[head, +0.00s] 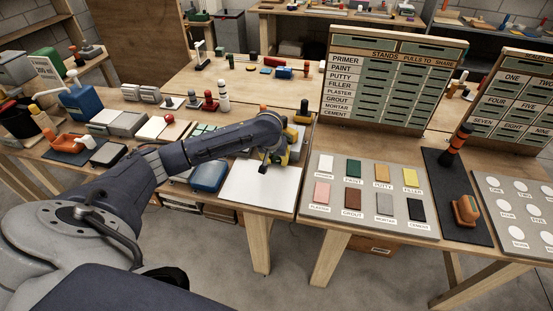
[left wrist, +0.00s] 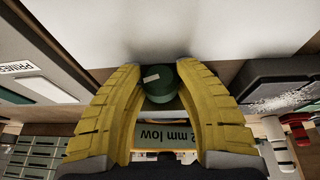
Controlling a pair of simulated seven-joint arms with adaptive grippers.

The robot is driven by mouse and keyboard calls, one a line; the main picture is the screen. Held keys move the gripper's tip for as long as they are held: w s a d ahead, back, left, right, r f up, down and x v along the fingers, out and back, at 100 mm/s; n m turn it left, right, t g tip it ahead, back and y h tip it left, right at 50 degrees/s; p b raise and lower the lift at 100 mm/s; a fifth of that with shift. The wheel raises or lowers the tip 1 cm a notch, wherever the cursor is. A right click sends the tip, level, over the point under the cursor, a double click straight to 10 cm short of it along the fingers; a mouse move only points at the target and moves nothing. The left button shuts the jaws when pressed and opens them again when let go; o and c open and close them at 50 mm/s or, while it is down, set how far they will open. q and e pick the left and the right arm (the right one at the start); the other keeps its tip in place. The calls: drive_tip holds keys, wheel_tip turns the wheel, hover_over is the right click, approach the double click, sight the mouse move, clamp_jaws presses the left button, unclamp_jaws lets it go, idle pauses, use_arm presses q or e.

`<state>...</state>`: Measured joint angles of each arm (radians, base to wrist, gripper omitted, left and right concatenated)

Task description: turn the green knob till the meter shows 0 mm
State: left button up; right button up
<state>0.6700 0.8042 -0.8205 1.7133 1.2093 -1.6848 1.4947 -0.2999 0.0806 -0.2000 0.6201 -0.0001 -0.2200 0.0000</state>
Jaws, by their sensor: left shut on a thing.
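The green knob (left wrist: 166,84) is a short dark green cylinder with a pale mark on its end. It sits between the two yellow fingers of my left gripper (left wrist: 164,78) in the left wrist view, and the fingers are shut on it. Behind it the meter (left wrist: 160,137) is a grey-green label partly covered by the fingers; the readable part says "2 mm low", and any earlier character is hidden. In the head view my left gripper (head: 276,157) is at the back of a white board (head: 258,190), and the knob is hidden there. My right gripper is not in view.
A blue block (head: 208,175) stands left of the white board. A tray of labelled colour swatches (head: 370,204) lies to the right, with a tall sign board (head: 388,80) behind it. A black mat (head: 452,212) bears orange items farther right.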

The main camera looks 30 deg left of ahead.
use_arm(q)
drive_tip(key=shift+c, duration=0.8)
drive_tip(key=shift+y, duration=0.6)
drive_tip(key=o, duration=1.2)
drive_tip(key=shift+r, duration=0.1)
